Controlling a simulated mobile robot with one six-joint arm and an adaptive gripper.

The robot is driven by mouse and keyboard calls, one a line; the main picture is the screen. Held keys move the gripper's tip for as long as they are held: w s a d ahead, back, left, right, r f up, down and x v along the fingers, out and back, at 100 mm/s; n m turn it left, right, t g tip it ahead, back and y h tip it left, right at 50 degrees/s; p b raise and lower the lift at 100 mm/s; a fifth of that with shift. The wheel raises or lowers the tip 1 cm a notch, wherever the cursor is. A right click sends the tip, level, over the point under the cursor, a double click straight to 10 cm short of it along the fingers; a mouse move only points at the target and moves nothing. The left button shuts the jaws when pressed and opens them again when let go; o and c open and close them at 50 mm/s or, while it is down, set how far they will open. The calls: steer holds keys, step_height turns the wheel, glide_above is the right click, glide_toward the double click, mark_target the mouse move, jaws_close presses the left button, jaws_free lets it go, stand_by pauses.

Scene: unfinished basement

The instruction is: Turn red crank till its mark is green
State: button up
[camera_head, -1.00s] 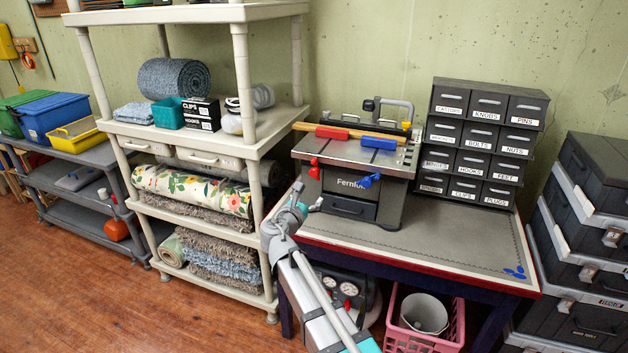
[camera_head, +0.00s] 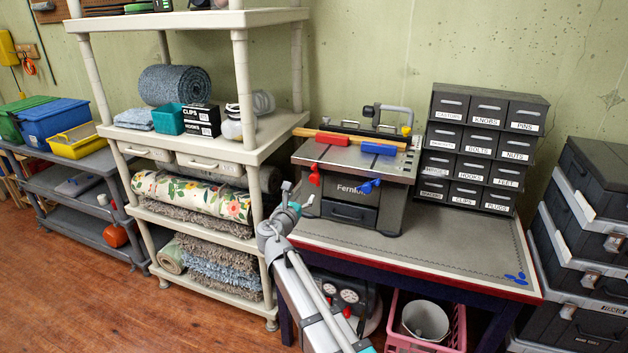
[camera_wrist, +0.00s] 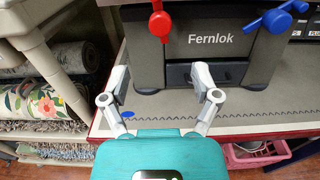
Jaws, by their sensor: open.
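The red crank (camera_head: 315,174) hangs on the left front of the grey Fernlok bench machine (camera_head: 345,190), its handle pointing down. In the wrist view the red crank (camera_wrist: 160,22) is at the top centre, cut off by the frame edge. A green mark on it cannot be made out. My gripper (camera_head: 297,195) is open and empty, in front of the machine's lower left and below the red crank. In the wrist view my gripper (camera_wrist: 162,76) has its fingers spread over the bench edge, apart from the crank.
A blue crank (camera_head: 369,186) sits right of the red one. Red (camera_head: 332,138) and blue (camera_head: 378,149) blocks lie on top. Labelled drawers (camera_head: 480,145) stand at right, a cream shelf (camera_head: 240,80) at left. The bench's right front (camera_head: 450,245) is mostly clear.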

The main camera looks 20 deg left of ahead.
mark_target(313, 180)
steer(key=w, duration=0.7)
steer(key=w+d, duration=0.1)
steer(key=w, duration=0.3)
jaws_close()
stand_by(0.3)
